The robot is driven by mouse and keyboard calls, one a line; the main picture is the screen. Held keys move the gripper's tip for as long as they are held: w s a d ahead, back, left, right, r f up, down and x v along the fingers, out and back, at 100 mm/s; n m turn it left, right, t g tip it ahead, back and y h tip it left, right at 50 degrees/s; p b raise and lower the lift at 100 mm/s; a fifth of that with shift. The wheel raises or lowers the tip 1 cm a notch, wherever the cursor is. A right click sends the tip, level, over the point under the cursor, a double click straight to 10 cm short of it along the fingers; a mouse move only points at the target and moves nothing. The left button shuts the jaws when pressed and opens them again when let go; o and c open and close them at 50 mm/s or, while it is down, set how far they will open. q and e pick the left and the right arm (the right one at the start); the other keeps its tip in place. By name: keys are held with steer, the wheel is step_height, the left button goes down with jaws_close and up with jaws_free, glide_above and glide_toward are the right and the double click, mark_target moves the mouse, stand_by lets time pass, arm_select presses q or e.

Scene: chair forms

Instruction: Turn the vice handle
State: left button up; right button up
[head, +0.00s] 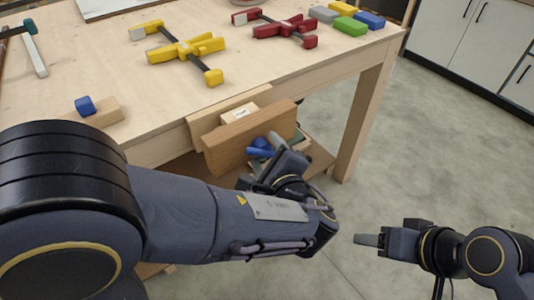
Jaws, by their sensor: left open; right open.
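The wooden vice (222,152) is fixed to the front edge of the workbench, with its thick front jaw facing me. A small labelled block (239,113) sits between its jaw and the bench. A blue vice handle (260,147) shows below the jaw, partly hidden by my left gripper. My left gripper (272,162) is open right at the handle; I cannot tell whether the fingers touch it. My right gripper (366,240) is open and empty over the floor at the lower right, well apart from the vice.
On the workbench (110,60) lie yellow clamps (185,50), red clamps (283,28), several coloured blocks (349,25), a hammer (35,52) and a wooden block with a blue piece (85,105). A bench leg (363,120) stands right of the vice. The floor at right is clear.

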arm_select(q)
steer(key=shift+c, duration=0.4)
steer(key=c, duration=0.9)
steer(key=shift+r+m+p, duration=0.2)
steer(key=shift+m+p, duration=0.1)
steer(key=shift+p, duration=0.4)
steer(key=m+g+y+p, duration=0.2)
steer(key=m+p, duration=0.2)
steer(key=p, duration=0.4)
steer(key=m+g+y+p, duration=0.2)
steer(key=m+p, duration=0.2)
steer(key=p, duration=0.4)
steer(key=shift+d, duration=0.2)
steer(key=shift+c, duration=0.2)
steer(key=shift+f+m+y+p, duration=0.15)
steer(key=shift+m+y+p, duration=0.15)
steer(key=shift+m, duration=0.2)
steer(key=shift+w, duration=0.1)
steer(key=o, duration=1)
